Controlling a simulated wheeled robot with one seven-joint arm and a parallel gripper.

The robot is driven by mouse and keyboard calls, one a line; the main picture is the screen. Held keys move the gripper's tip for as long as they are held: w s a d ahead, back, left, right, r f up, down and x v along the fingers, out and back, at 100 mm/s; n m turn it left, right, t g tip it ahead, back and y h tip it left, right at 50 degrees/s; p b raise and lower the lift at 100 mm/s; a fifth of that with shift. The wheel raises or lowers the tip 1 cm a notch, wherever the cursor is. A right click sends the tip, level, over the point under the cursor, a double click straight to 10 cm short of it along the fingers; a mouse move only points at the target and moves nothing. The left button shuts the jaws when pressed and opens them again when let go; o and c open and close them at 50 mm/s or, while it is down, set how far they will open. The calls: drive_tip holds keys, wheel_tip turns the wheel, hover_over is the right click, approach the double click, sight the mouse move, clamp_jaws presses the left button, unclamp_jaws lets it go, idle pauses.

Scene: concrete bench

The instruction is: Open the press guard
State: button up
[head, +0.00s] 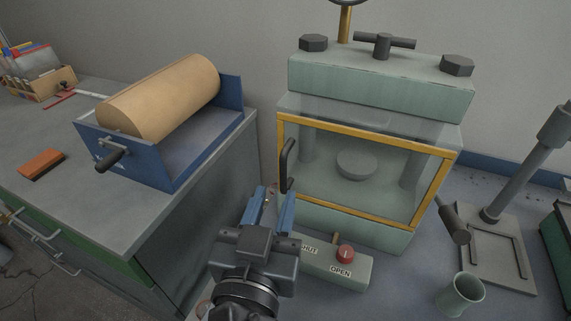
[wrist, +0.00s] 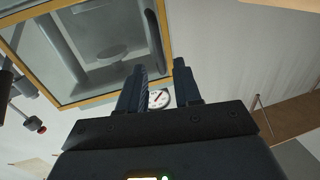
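The press (head: 385,95) is a pale green block machine on the right. Its guard (head: 365,128), a clear panel in a yellow frame, lies shut across the front. The guard's black bar handle (head: 288,160) stands upright at its left edge. My gripper (head: 274,191) is open and empty, its blue fingers pointing up toward the handle's lower end. In the wrist view the handle (wrist: 156,40) lies beyond the fingertips (wrist: 160,66), its near end lined up between them. I cannot tell how large the remaining gap is. The guard frame (wrist: 105,94) shows at upper left.
A grey cabinet (head: 200,195) with a blue roller tray (head: 205,145) stands left. A green cup (head: 461,296) and a stand (head: 497,262) are at right.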

sight(282, 175)
drive_tip(key=w, duration=0.2)
drive_tip(key=w+p, duration=0.1)
drive_tip(key=w, duration=0.1)
drive_tip(key=w+d, duration=0.1)
drive_tip(key=w, duration=0.2)
drive_tip(key=shift+d, duration=0.1)
clamp_jaws()
idle(0.5)
